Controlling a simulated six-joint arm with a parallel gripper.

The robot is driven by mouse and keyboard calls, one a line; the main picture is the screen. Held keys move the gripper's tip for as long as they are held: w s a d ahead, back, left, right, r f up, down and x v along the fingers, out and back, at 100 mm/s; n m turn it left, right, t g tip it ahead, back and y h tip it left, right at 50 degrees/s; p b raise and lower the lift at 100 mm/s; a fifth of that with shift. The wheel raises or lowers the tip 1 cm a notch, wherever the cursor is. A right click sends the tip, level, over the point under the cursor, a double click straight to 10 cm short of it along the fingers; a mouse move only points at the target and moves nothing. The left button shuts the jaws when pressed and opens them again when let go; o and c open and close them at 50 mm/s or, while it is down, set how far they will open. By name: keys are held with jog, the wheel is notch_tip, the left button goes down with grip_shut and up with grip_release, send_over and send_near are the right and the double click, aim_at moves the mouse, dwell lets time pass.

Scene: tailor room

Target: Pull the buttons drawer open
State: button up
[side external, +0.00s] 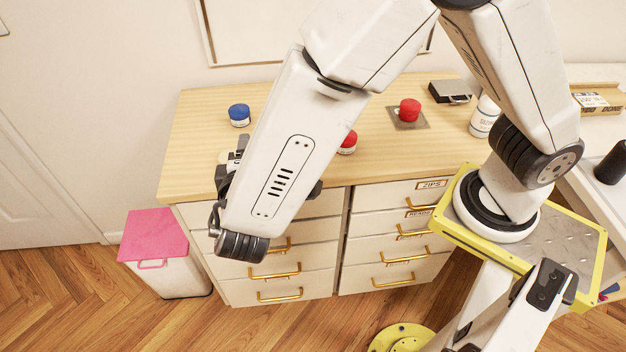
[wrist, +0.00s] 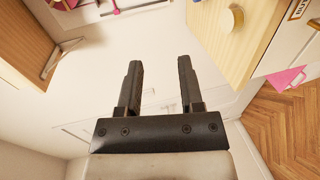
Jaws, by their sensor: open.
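A wooden-topped cabinet (side external: 200,130) with two columns of white drawers and brass handles stands at the wall in the side view. Labels show on the right column: one reads ZIPS (side external: 432,184), and one below it (side external: 418,214) is hard to read. The drawers I can see look shut. My gripper (wrist: 158,63) is open and empty in the wrist view, its fingers apart over a pale surface. In the side view it is mostly hidden behind my arm, near the cabinet's left end.
A pink-lidded bin (side external: 160,236) stands left of the cabinet.

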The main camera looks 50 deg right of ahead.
notch_tip(320, 180, down, 31)
dwell(0.4)
jog(key=shift+d, duration=0.1)
jog(key=shift+x, duration=3.9)
jog(key=shift+r, duration=0.15)
grip_shut()
